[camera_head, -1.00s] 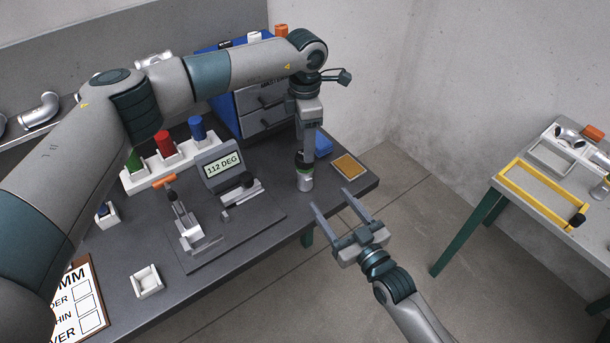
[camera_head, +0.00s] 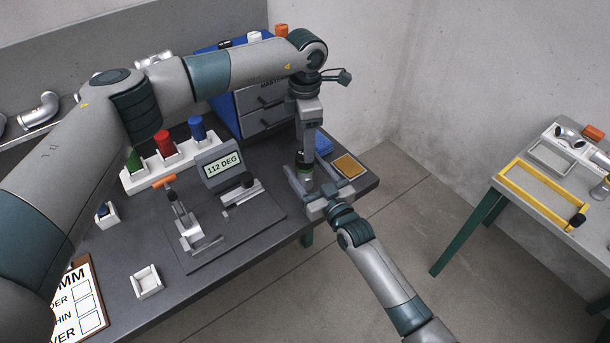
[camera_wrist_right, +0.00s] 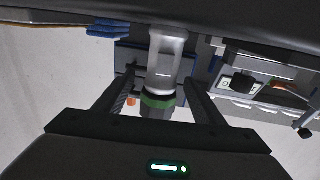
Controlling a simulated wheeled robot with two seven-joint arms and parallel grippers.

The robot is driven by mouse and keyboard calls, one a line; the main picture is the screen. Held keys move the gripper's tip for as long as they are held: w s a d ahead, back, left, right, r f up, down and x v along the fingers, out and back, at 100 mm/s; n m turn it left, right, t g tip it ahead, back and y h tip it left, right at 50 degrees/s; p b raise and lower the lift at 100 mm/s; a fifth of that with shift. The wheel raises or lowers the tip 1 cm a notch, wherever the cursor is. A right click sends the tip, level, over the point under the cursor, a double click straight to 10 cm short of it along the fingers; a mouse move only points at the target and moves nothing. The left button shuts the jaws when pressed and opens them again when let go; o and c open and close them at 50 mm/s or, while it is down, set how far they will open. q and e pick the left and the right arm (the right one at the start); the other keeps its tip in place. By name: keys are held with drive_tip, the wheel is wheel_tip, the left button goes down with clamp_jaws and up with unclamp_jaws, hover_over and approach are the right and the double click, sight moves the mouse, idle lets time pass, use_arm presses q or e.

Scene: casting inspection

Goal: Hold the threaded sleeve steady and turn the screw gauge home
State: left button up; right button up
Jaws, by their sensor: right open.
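A dark knurled piece, which looks like the screw gauge (camera_wrist_right: 155,113), sits on the sleeve at the green band. My left gripper (camera_head: 304,150) points straight down at the dark piece, its fingers seen edge-on, so its grip is unclear. My right gripper (camera_head: 308,187) is open, with its fingers on either side of the sleeve and gauge. The right wrist view shows gaps on both sides.
A brown-topped pad (camera_head: 349,166) lies right of the sleeve, with a blue item (camera_head: 322,145) behind. A display reading 112 DEG (camera_head: 222,168) and a clamp fixture (camera_head: 190,235) stand left. A blue drawer cabinet (camera_head: 235,112) is behind. The table's front edge is close.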

drive_tip(key=shift+w, duration=0.15)
clamp_jaws()
use_arm(q)
drive_tip(key=shift+n, duration=2.3)
drive_tip(key=shift+f, duration=0.1)
drive_tip(key=shift+f, duration=3.9)
drive_tip(key=c, duration=1.1)
drive_tip(key=shift+m, duration=1.7)
